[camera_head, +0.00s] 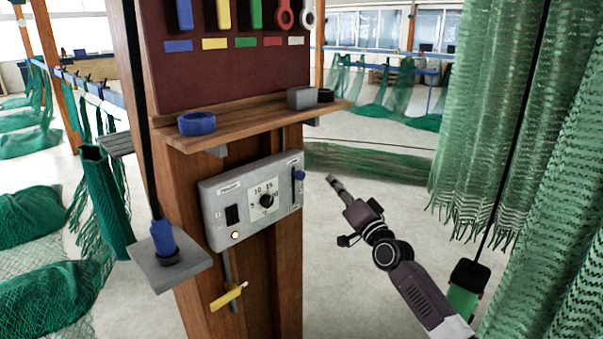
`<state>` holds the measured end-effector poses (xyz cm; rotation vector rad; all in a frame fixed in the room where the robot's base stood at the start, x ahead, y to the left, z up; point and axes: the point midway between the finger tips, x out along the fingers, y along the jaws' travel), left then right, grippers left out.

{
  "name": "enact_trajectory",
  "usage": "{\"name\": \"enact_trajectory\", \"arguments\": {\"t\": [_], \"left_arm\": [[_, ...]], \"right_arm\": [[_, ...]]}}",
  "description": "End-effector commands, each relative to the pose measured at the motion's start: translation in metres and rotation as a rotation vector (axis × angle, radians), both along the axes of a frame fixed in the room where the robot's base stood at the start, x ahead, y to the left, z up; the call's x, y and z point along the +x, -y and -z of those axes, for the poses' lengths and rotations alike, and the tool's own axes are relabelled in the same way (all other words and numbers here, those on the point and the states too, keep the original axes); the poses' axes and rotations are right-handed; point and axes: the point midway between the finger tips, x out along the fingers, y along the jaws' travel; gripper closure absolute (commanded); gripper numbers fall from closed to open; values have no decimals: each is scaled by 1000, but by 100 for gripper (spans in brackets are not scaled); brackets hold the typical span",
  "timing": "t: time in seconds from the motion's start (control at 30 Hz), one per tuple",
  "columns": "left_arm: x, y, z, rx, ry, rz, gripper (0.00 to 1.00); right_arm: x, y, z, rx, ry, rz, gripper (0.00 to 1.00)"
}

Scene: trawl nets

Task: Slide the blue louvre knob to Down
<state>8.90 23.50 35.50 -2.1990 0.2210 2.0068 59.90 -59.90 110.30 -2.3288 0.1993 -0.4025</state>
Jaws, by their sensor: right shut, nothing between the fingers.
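The blue louvre knob (299,175) sits on a vertical slot at the right side of a grey control panel (213,198). The panel is mounted on a wooden post. My left gripper is not in view.
The panel also has a black dial (266,200), a black switch (232,215) and a lit lamp (236,235). A wooden shelf (250,118) juts out above. Green nets (500,130) hang at the right. Open floor lies behind my right arm.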

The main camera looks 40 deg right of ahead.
Motion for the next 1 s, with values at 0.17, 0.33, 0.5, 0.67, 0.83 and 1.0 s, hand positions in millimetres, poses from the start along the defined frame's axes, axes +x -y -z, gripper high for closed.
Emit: {"name": "enact_trajectory", "arguments": {"t": [0.17,0.33,0.5,0.67,0.83,1.0], "left_arm": [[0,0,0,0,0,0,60],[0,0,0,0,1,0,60],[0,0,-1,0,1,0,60],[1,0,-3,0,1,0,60],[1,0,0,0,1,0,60],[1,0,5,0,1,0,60]], "right_arm": [[0,0,-5,2,9,-2,100],[0,0,-4,2,8,-2,100],[7,2,-7,3,8,-2,100],[27,8,-13,1,8,-1,100],[53,15,-18,0,8,-1,100],[77,21,-23,-1,9,-2,100]]}}
